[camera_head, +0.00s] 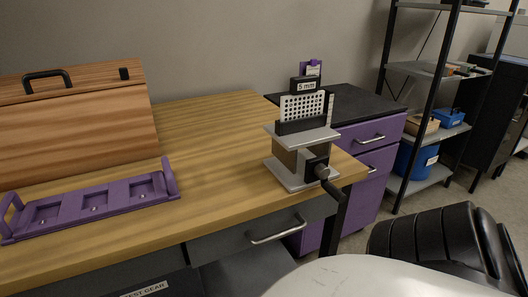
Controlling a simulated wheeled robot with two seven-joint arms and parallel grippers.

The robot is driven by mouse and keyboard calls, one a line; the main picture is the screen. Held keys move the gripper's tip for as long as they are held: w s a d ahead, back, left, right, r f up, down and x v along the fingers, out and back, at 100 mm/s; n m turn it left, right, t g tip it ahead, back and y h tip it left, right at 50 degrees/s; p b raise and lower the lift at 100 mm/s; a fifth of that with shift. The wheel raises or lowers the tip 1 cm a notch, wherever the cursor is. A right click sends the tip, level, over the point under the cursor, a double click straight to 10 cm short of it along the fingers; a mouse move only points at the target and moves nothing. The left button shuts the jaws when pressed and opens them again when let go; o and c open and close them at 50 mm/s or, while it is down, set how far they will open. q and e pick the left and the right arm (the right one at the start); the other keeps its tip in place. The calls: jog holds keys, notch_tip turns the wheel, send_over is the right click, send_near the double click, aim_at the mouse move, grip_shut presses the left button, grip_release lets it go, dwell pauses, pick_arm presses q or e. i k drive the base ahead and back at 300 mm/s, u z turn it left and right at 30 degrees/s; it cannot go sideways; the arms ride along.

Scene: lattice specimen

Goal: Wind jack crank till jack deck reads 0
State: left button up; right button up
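The jack (300,160) stands near the right end of the wooden table, with pale top and bottom plates. Its deck (313,135) is the upper plate, and a dark block on it carries a white lattice plate (301,107) full of holes. A black readout (306,86) behind the lattice shows "5 mm". The crank (328,183) is dark and sticks out from the front of the jack toward the lower right, beyond the table edge. Neither gripper shows in the head view, and nothing is seen touching the crank.
A purple tray (93,208) with recesses lies at the table's left, before a wooden case (75,130) with a black handle. Open tabletop (215,150) lies between tray and jack. A purple cabinet (365,150) and a metal shelf (427,70) stand at right.

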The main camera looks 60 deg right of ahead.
aim_at(322, 172)
jog(key=u, duration=0.15)
jog(key=i, duration=0.65)
jog(key=z, duration=2.6)
